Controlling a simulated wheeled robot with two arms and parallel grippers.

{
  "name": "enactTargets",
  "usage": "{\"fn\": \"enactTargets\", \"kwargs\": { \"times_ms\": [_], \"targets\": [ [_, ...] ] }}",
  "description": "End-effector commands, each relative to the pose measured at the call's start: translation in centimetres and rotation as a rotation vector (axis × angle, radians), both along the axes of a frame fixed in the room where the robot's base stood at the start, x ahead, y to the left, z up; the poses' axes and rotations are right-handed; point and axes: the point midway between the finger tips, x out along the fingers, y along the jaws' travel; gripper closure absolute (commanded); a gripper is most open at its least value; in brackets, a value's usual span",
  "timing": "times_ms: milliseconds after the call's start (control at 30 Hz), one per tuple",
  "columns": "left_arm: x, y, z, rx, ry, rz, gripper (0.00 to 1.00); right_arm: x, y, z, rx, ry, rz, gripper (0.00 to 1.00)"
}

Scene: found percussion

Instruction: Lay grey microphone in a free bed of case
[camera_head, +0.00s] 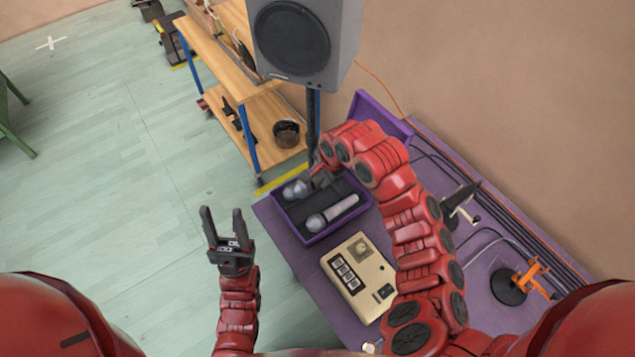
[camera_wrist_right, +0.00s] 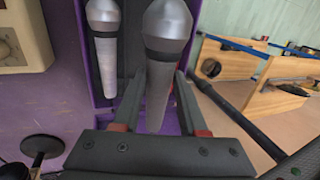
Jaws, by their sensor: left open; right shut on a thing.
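The open purple case (camera_head: 310,240) with a dark lining stands on the purple table. One grey microphone (camera_head: 334,214) lies in its near bed; it also shows at the left in the right wrist view (camera_wrist_right: 104,48). My right gripper (camera_wrist_right: 160,88) is shut on a second grey microphone (camera_wrist_right: 166,45), over the far side of the case; its head shows in the head view (camera_head: 294,190). It looks larger than the lying one in the wrist view. Whether it touches the lining I cannot tell. My left gripper (camera_head: 224,220) is open and empty, left of the table.
A beige box with buttons (camera_head: 358,276) sits on the table in front of the case. A speaker (camera_head: 300,38) on a dark pole (camera_head: 313,125) stands close behind the case. An orange clamp on a black base (camera_head: 520,282) and cables lie at the right.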

Motion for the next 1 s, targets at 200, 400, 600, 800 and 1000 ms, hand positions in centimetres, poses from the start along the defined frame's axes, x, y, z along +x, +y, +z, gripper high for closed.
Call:
{"fn": "enactTargets", "kwargs": {
  "times_ms": [200,400,600,800,1000],
  "targets": [
    [0.0,0.0,0.1,0.000,0.000,0.000,0.50,0.0,0.0,0.1,0.000,-0.001,0.002,1.00],
    [0.0,0.0,0.2,0.000,0.000,0.000,0.50,-0.1,0.1,-0.3,0.001,0.000,0.000,1.00],
    [0.0,0.0,-0.8,0.000,0.000,0.000,0.50,-0.1,0.0,-2.5,0.001,0.001,0.000,1.00],
    [0.0,0.0,-1.8,0.000,0.000,0.000,0.50,-0.1,0.0,-4.7,0.000,0.002,-0.001,1.00],
    [0.0,0.0,-2.7,0.000,0.000,0.000,0.50,0.0,0.0,-6.8,0.001,-0.001,-0.001,1.00]
  ]
}}
